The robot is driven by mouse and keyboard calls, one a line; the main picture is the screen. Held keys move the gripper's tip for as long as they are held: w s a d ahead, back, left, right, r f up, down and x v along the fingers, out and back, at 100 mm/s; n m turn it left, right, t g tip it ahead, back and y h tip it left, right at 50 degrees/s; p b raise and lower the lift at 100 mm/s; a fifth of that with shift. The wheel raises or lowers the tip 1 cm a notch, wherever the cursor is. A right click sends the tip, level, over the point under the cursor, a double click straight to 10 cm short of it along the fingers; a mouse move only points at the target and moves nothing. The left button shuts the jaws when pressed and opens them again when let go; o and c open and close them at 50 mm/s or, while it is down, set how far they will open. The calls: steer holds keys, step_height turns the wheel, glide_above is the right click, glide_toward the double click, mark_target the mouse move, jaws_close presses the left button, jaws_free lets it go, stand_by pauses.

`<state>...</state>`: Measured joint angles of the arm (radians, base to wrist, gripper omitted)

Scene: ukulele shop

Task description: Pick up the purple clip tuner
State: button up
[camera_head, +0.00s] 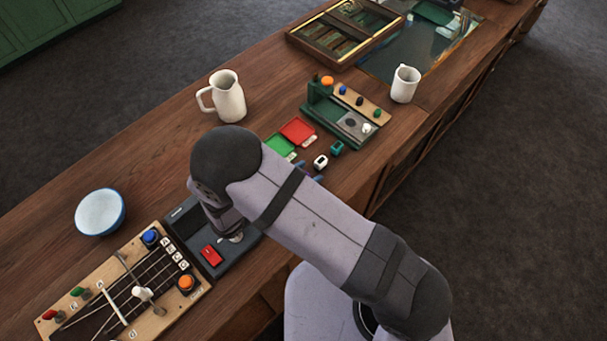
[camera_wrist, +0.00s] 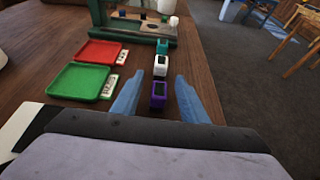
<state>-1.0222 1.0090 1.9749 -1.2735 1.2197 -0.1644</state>
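The purple clip tuner (camera_wrist: 159,95) is on the wooden counter, nearest to me in a row with a white clip tuner (camera_wrist: 161,66) and a teal clip tuner (camera_wrist: 162,46). My gripper (camera_wrist: 162,84) is open in the wrist view, with its two blue fingers on either side of the purple tuner. I cannot tell whether they touch it. In the head view, my arm hides most of the gripper and the purple tuner. The white tuner (camera_head: 321,162) and teal tuner (camera_head: 337,148) show there just beyond my arm.
A green tray (camera_wrist: 82,82) and a red tray (camera_wrist: 97,53) lie left of the tuners. A green stand (camera_head: 323,118) stands behind them. The counter edge is at right.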

mark_target(306, 174)
steer(key=shift+w+d+f, duration=0.1)
jaws_close()
stand_by(0.4)
steer(key=shift+r+b, duration=1.55)
steer(key=shift+r, duration=3.5)
